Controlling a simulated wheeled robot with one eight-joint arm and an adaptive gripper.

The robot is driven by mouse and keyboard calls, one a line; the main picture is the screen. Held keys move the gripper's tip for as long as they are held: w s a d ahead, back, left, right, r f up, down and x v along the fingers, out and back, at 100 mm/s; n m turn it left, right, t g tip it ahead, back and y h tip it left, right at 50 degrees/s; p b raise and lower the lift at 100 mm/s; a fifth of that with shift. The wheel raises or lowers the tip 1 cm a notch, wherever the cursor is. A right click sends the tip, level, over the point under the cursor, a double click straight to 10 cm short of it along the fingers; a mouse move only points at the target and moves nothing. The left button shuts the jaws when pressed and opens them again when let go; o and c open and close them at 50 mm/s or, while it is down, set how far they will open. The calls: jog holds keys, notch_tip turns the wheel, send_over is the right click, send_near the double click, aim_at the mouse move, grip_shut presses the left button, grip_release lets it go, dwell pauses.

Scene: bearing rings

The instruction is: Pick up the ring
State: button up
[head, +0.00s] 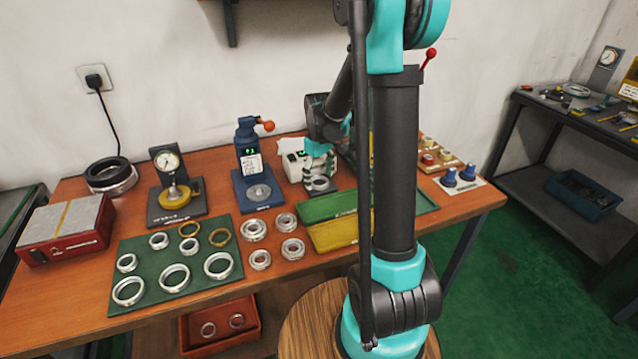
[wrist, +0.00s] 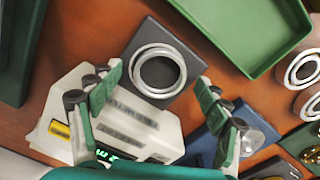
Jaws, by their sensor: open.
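A silver ring (wrist: 159,72) lies flat on the dark square plate (wrist: 190,98) of a white device with a green display (wrist: 130,130). In the head view the ring (head: 319,184) shows partly, below my gripper (head: 319,168). My gripper is open, with its green-padded fingers (wrist: 158,92) on either side of the ring in the wrist view. Nothing is between the pads, and I see no contact with the ring. The exact height above it cannot be told.
A green tray (head: 322,208) and a yellow tray (head: 335,234) sit just in front. A blue press (head: 248,160) stands to the left. More rings lie on the bench and on a green mat (head: 205,275). Knobs on blocks (head: 450,176) stand at the right.

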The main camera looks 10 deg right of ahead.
jog(key=c, duration=1.3)
jog(key=shift+r, duration=0.1)
